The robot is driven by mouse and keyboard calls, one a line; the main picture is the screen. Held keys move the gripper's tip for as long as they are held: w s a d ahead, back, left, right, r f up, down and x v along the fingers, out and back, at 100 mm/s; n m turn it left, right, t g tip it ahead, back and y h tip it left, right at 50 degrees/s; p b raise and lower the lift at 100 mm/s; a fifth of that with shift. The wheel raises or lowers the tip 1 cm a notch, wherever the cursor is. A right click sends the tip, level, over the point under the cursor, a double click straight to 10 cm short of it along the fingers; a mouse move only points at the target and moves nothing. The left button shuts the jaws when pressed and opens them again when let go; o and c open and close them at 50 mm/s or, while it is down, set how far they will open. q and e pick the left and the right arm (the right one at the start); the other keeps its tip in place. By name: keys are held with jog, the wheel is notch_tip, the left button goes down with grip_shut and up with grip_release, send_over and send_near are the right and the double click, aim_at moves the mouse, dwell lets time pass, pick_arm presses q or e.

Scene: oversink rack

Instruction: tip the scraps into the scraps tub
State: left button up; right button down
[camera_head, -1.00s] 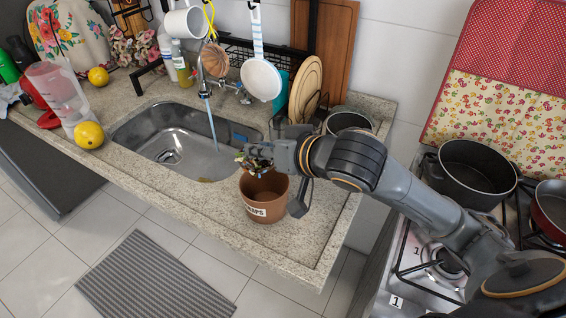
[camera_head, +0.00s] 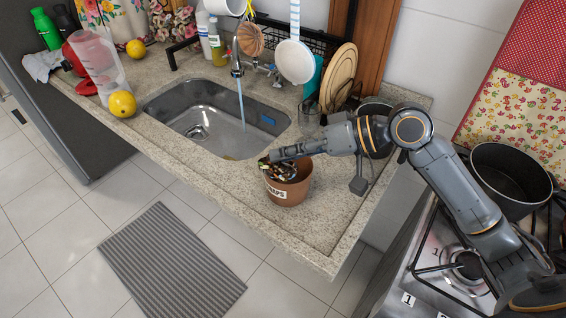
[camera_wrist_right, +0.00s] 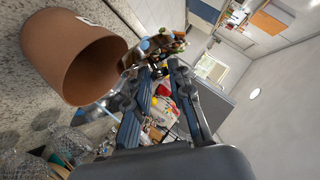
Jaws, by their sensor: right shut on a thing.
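The scraps tub (camera_head: 293,192) is a brown round pot with a white label, standing on the counter in front of the sink's right end. It also shows in the right wrist view (camera_wrist_right: 75,50), with its open mouth facing the gripper. My right gripper (camera_head: 275,157) is at the tub's mouth, shut on a small holder of scraps (camera_wrist_right: 152,48). The scraps are a dark, mottled clump with green, white and orange bits. The holder's shape is mostly hidden, and I cannot tell whether any scraps lie inside the tub. My left gripper is out of view.
The sink (camera_head: 215,120) has running water. A clear glass (camera_head: 310,117) and wooden plates (camera_head: 340,75) are behind the tub. A stove with a black pot (camera_head: 510,178) is at right.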

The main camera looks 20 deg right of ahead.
jog(key=w+d+f+m+g+y+p, duration=0.2)
jog(key=w+d+m+y, duration=0.3)
jog(key=m, duration=0.9)
jog(key=w+y, duration=0.1)
jog(key=y, duration=0.2)
jog(key=shift+w+y, duration=0.3)
jog(key=shift+w, duration=0.05)
jog(key=shift+f, duration=0.1)
jog(key=n+h+b, duration=0.1)
jog(key=n, duration=0.2)
jog(key=r+n+g+h+b, duration=0.1)
jog(key=n+h+b, duration=0.1)
jog(key=n, duration=0.1)
jog(key=shift+r, duration=0.1)
